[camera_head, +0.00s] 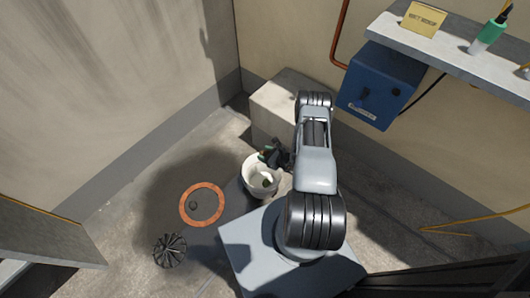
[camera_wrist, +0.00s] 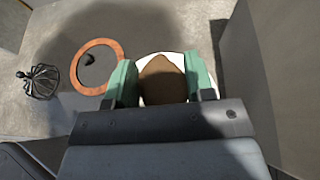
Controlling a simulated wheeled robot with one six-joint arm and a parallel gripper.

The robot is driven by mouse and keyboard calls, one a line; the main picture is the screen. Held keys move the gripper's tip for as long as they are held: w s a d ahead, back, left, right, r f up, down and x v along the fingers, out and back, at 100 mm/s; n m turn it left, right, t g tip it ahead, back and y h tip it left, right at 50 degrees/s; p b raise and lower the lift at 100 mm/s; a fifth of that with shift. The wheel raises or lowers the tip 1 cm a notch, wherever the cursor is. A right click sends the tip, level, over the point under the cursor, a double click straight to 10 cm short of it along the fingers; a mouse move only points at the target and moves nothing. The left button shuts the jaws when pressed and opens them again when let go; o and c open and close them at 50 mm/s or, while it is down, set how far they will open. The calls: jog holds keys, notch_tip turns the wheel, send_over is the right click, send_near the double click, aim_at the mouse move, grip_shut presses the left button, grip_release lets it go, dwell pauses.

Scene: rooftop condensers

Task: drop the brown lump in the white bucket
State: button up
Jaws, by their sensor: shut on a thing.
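The brown lump (camera_wrist: 163,80) sits between the two green fingertips of my gripper (camera_wrist: 164,84) in the wrist view, and the gripper is shut on it. The white bucket (camera_head: 249,181) stands on the floor in the head view. My gripper (camera_head: 267,154) is over its far rim there, and I cannot make out the lump in that view. A small dark greenish thing (camera_head: 266,182) shows inside the bucket. In the wrist view part of the white bucket (camera_wrist: 143,62) shows behind the lump, and most of it is hidden.
A black ribbed object (camera_head: 170,250) is nearer. A pale block (camera_head: 270,106) stands behind the bucket. A blue box (camera_head: 380,85) and a shelf (camera_head: 455,52) are at right.

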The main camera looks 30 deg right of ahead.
notch_tip(320, 180, down, 6)
jog(key=b, duration=0.4)
jog(key=o, duration=1)
jog(key=p+v, duration=0.3)
jog(key=v, duration=1.1)
jog(key=shift+w+a, duration=0.1)
